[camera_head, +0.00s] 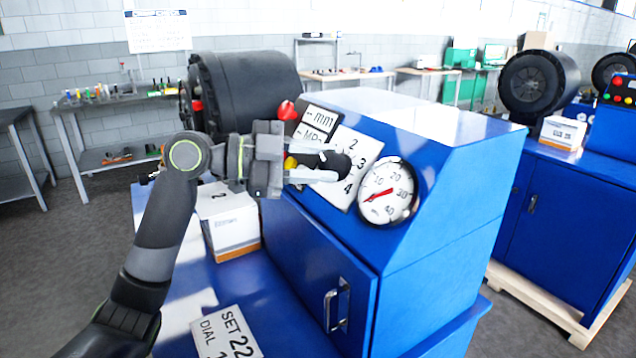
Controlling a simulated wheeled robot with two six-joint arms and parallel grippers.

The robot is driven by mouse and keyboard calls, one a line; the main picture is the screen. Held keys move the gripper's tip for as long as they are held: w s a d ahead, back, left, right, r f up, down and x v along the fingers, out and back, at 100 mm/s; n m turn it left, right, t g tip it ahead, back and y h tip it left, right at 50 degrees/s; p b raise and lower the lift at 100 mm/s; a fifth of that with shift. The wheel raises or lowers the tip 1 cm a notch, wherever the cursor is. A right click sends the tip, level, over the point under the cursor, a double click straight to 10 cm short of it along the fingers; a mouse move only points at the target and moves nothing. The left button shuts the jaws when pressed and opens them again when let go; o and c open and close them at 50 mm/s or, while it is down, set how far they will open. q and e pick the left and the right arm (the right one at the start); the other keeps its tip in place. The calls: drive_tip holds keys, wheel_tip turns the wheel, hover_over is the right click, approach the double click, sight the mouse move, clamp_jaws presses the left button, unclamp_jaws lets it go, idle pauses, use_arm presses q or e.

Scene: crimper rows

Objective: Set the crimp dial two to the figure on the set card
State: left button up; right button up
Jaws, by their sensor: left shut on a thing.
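My left gripper (325,168) reaches in from the left and is shut on the black dial knob (336,163) on the sloping face of the blue crimper (455,150). The knob sits on a white plate (361,150) with the figures 2, 3 and 4 showing; the fingers hide its left part, and I cannot tell where the knob points. A white set card (228,335) lies on the blue shelf at the bottom, reading "SET 22" and "DIAL 1", with its lower edge cut off. My right gripper is out of view.
A round gauge (387,192) with a red needle sits right of the plate. A red knob (287,111) and an mm label (318,120) are above left. A white box (228,220) stands on the shelf below my gripper. Another crimper (570,190) stands right.

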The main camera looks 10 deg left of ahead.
use_arm(q)
drive_tip(key=shift+m+g+b, duration=0.5)
drive_tip(key=shift+m, duration=0.5)
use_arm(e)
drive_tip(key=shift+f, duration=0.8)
use_arm(q)
drive_tip(key=shift+w, duration=0.1)
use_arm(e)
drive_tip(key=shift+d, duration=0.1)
use_arm(q)
drive_tip(key=o, duration=1)
drive_tip(key=shift+a, duration=0.1)
drive_tip(key=b+v, duration=0.3)
drive_tip(key=v, duration=1.4)
drive_tip(key=shift+r+b, duration=0.35)
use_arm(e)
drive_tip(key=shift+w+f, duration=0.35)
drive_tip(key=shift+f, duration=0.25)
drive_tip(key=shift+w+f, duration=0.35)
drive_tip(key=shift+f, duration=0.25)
use_arm(q)
drive_tip(key=shift+a, duration=0.1)
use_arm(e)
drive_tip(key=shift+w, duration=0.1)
